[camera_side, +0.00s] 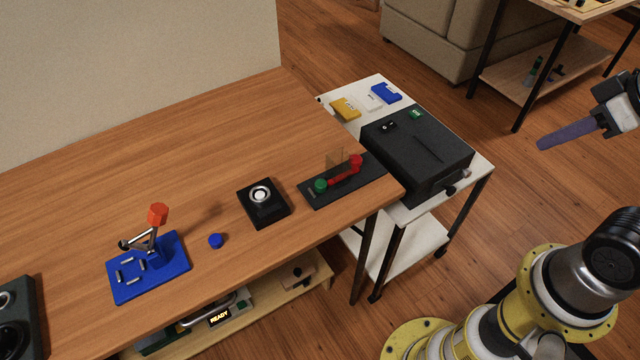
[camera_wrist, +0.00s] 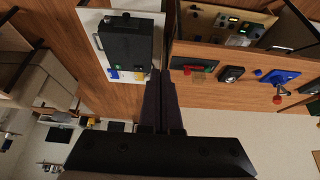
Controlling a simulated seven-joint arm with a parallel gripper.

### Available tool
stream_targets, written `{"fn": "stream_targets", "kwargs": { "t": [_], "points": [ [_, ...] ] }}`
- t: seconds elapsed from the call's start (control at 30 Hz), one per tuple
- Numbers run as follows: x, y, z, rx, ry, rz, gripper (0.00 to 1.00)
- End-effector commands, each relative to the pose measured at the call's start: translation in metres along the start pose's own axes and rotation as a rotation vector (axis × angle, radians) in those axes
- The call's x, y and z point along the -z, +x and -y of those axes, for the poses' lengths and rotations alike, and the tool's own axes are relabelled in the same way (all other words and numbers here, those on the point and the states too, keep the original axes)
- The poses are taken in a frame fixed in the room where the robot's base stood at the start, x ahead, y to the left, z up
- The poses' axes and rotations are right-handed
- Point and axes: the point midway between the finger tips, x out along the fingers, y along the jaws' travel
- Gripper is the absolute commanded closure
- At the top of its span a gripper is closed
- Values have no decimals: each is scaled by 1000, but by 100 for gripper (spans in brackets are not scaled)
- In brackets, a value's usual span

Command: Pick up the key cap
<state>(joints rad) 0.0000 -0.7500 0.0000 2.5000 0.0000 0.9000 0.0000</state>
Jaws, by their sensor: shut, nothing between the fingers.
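A small round blue cap (camera_side: 216,241), which I take for the key cap, lies on the wooden table between a blue lever base and a black box with a silver ring. It shows small in the wrist view (camera_wrist: 258,72). My gripper (camera_side: 541,143) is up at the far right of the side view, well away from the cap and beyond the table's edge. Its dark fingers (camera_wrist: 162,76) are together in the wrist view, with nothing held between them.
The blue lever base (camera_side: 175,268) with a red-topped lever stands left of the cap. The black ring box (camera_side: 250,211) and a black panel with a red lever (camera_side: 377,176) are right of it. A white cart (camera_side: 474,187) carries a black case (camera_side: 430,140). Bare table lies behind the cap.

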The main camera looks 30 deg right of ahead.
Motion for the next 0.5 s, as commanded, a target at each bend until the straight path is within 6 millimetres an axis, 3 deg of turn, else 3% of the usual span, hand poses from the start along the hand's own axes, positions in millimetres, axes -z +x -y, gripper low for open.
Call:
{"fn": "stream_targets", "kwargs": {
  "t": [0.2, 0.5],
  "points": [
    [0, 0, 0, 0, 0, 0, 98],
    [0, 0, 0, 0, 0, 0, 44]
  ]
}}
